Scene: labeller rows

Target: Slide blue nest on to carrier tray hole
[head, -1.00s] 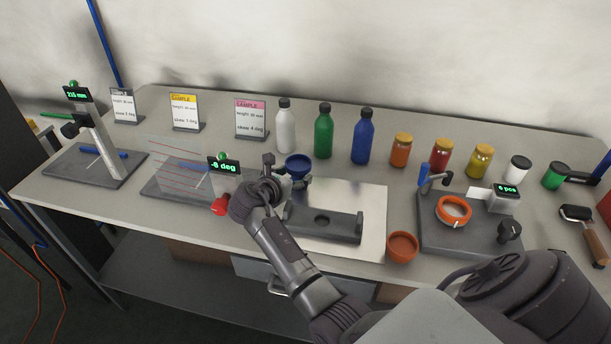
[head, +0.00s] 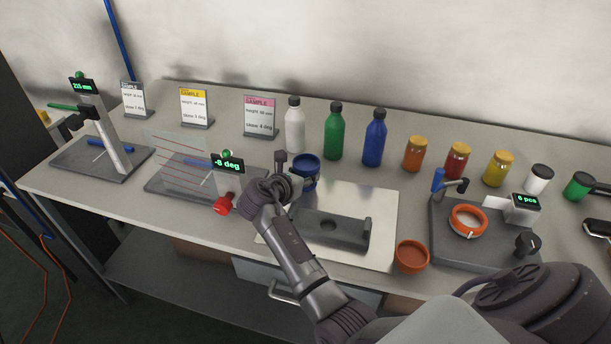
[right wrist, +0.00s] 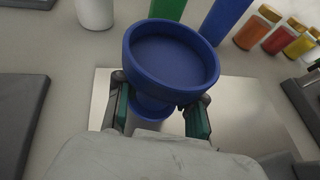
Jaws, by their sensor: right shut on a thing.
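The blue nest (head: 306,165) is a round shallow cup on a narrower stem. In the right wrist view the blue nest (right wrist: 171,62) sits between the green-padded fingers of my right gripper (right wrist: 160,118), which is shut on its stem. In the head view my right gripper (head: 289,182) is partly hidden behind its own wrist, above the left back part of the metal plate. The dark grey carrier tray (head: 345,236) lies on the metal plate, with a round hole (head: 328,225) in its middle. The nest is behind and left of the hole, apart from it. My left gripper is not in view.
A shiny metal plate (head: 378,200) lies under the tray. An orange cup (head: 411,257) stands to its right, beside a grey station with an orange ring (head: 468,221). Bottles, including a blue one (head: 375,138), stand behind. A display reading -8 deg (head: 228,164) stands close left.

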